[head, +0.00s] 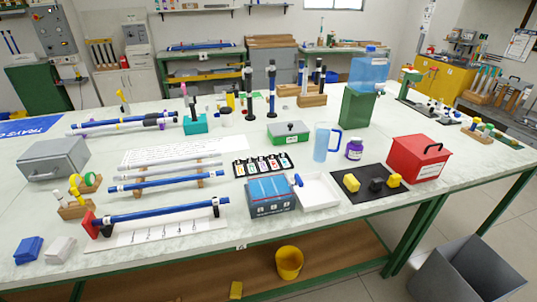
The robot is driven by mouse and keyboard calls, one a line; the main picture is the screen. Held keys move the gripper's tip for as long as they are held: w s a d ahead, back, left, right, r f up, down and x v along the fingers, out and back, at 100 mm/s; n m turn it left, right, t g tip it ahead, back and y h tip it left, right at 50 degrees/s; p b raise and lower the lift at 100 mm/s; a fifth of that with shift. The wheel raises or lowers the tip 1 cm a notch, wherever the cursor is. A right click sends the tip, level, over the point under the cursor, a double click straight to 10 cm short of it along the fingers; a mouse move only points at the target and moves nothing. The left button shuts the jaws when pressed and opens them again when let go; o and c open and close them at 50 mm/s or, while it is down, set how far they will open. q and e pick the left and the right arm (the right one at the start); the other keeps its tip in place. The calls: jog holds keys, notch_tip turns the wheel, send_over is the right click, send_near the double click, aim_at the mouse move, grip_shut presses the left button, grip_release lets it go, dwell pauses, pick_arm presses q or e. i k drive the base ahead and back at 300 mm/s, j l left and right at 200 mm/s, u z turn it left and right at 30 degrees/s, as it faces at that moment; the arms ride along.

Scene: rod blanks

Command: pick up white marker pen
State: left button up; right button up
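No marker pen can be made out with certainty. A small white upright cylinder (58,198) stands in a wooden block at the left, beside yellow rings; I cannot tell whether it is a pen. Long white and blue rods (168,181) lie on wooden supports at the left middle of the table. Neither of my grippers shows in the head view.
The pale table (240,225) also holds a grey box (53,160), a blue-lidded box (270,199), a white tray (327,202), a black mat (352,195), a red box (417,158) and a light blue pitcher (322,142). A grey bin (465,270) stands on the floor at right.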

aim_at(58, 195)
jog(key=i+j+u, duration=0.1)
jog(key=j+u, duration=0.15)
jog(key=u, duration=0.25)
jog(key=i+j+u, duration=0.15)
jog(key=u, duration=0.35)
jog(key=i+j+u, duration=0.2)
jog(key=u, duration=0.3)
